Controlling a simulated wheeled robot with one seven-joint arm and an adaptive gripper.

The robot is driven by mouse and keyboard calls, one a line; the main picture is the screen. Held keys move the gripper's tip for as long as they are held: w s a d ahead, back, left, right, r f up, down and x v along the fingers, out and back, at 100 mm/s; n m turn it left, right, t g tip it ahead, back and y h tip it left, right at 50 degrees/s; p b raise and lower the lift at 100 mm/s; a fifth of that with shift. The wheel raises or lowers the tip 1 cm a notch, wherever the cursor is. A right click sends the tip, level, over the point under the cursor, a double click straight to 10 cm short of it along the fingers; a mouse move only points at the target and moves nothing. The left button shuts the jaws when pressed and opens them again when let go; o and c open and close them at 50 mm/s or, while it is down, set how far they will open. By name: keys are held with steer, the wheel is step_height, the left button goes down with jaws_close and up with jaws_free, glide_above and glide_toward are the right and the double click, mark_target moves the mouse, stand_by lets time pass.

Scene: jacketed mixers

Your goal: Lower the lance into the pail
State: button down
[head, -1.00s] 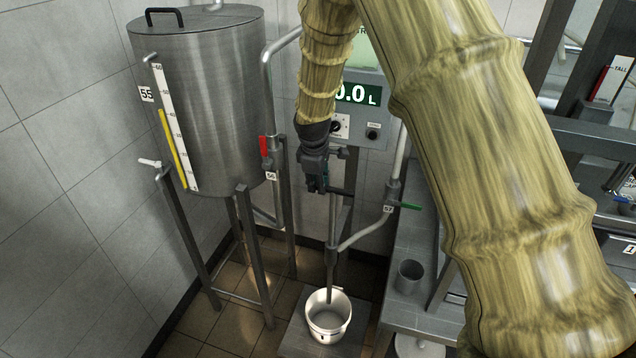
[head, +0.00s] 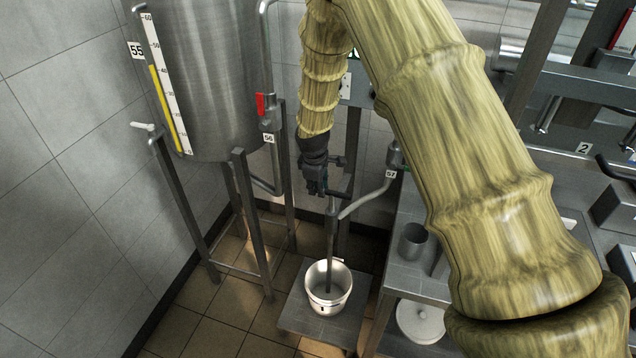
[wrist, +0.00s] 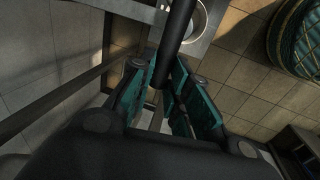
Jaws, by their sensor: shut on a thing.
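The lance (head: 331,245) is a grey upright pipe with a short dark side bar near its top. The white pail (head: 328,302) stands below it; the lance's lower end shows within the pail's mouth, and whether it touches the bottom I cannot tell. My gripper (head: 317,190) is at the lance's upper part, shut on it; the exact grip is dark and small in the head view. In the wrist view, my gripper's teal fingers (wrist: 168,98) stand around a dark bar, part of the lance (wrist: 178,40). The pail (wrist: 213,14) is partly cut off there.
The pail stands on a grey platform (head: 293,318). A steel tank (head: 205,90) on legs is to the left, with a red-handled valve (head: 260,104) beside it. A side pipe (head: 365,202) leads to valve 57. A bench with a grey cup (head: 412,240) is to the right.

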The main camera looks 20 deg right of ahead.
steer(key=shift+s+f, duration=0.15)
steer(key=shift+f, duration=0.05)
steer(key=c, duration=1.8)
jaws_free()
steer(key=o, duration=0.4)
steer(key=shift+f, duration=0.15)
steer(key=shift+o, duration=0.2)
steer(key=shift+r, duration=0.2)
step_height(320, 180, up, 12)
steer(key=s+a, duration=0.1)
steer(key=shift+s+a+f, duration=0.15)
steer(key=shift+s+f, duration=0.05)
steer(key=shift+s, duration=0.1)
